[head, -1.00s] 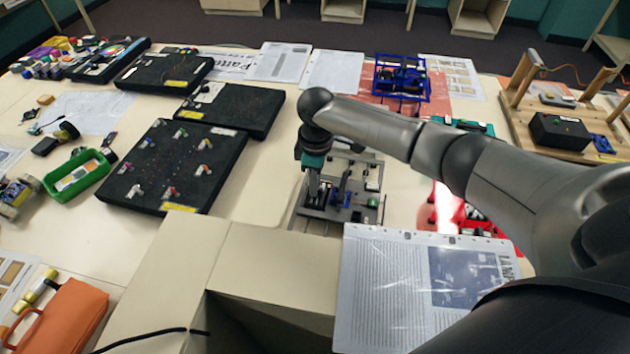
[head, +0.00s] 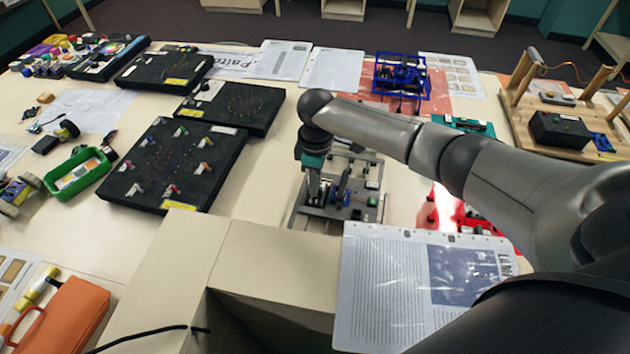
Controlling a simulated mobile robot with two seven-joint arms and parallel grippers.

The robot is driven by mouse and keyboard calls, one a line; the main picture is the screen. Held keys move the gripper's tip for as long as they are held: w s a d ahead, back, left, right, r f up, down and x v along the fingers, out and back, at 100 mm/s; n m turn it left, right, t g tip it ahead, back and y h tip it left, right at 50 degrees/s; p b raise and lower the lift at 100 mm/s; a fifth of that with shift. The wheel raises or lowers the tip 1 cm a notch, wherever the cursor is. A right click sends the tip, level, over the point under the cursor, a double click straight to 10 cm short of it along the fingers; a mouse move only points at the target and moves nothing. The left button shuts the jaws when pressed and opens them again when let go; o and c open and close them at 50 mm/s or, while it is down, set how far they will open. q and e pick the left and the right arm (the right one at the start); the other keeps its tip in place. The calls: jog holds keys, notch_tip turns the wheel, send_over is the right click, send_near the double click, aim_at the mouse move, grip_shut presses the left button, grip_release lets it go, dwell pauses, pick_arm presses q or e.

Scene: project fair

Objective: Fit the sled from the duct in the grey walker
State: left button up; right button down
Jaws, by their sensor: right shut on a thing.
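The grey walker (head: 368,214), a flat grey frame with dark, blue and green parts on it, lies on the table at the middle of the head view. My right gripper (head: 314,198) points down over its left part, with its fingertips close to the frame. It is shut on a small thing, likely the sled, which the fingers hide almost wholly. I cannot tell whether that thing touches the walker. I cannot make out the duct for certain. My left gripper is not in view.
A blue frame (head: 402,82) stands behind on a red sheet. Black peg boards (head: 172,165) lie to the left, beside a green tray (head: 78,172). A red frame (head: 478,222) is right of the walker, partly behind my arm. A printed sheet (head: 395,290) lies in front.

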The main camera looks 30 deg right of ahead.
dwell(0.4)
jog(key=shift+f, duration=0.1)
jog(key=c, duration=0.8)
grip_release()
jog(key=shift+p, duration=0.3)
jog(key=shift+r+p, duration=3.75)
jog(key=shift+p, duration=0.35)
